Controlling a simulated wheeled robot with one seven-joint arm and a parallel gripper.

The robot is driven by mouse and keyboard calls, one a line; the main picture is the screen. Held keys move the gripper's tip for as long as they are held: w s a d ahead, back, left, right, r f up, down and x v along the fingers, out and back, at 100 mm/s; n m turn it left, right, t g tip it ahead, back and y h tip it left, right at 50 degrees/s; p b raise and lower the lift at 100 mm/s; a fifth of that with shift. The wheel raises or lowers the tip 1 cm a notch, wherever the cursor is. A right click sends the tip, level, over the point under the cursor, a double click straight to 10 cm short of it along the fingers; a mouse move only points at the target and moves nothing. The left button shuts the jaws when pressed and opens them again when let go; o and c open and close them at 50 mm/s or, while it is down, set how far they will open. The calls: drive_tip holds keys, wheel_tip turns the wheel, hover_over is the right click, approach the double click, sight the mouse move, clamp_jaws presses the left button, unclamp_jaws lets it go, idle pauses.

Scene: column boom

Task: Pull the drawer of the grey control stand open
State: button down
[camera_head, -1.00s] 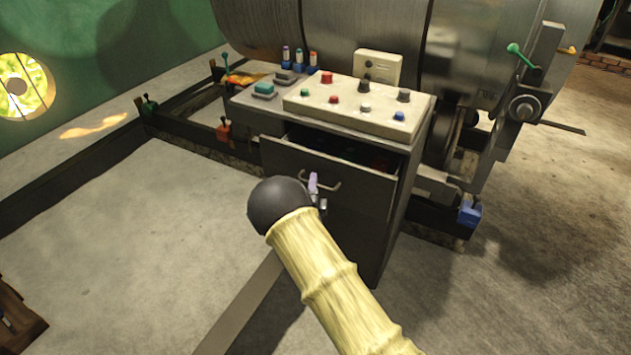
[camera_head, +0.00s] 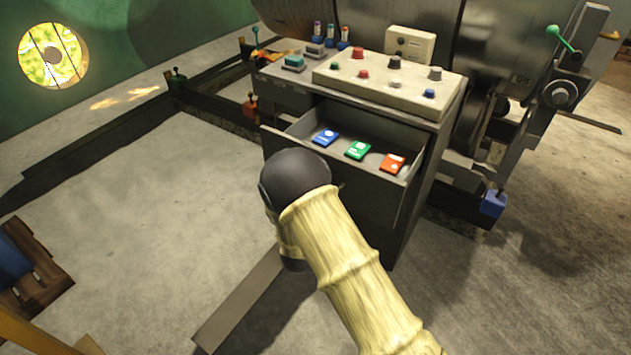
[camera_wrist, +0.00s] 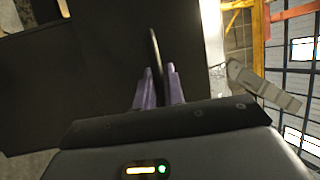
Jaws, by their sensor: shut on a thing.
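The grey control stand (camera_head: 432,175) stands at the centre of the head view. Its drawer (camera_head: 372,192) is out from the body, with its inside showing from above. A blue card (camera_head: 325,138), a green card (camera_head: 358,150) and an orange card (camera_head: 392,163) lie in it. My gripper (camera_wrist: 159,72) shows in the wrist view, its purple fingers shut on the thin dark drawer handle (camera_wrist: 154,45). In the head view my arm hides the gripper and most of the handle.
A pale panel with coloured knobs (camera_head: 395,87) sits on top of the stand. A large metal drum (camera_head: 330,15) is behind it. A dark low frame (camera_head: 110,130) runs along the left. Bare concrete floor (camera_head: 170,200) is open at the left front.

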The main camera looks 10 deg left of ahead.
drive_tip(key=c, duration=1.5)
unclamp_jaws()
drive_tip(key=s+f, duration=0.3)
drive_tip(key=s, duration=1.4)
drive_tip(key=shift+a, duration=0.25)
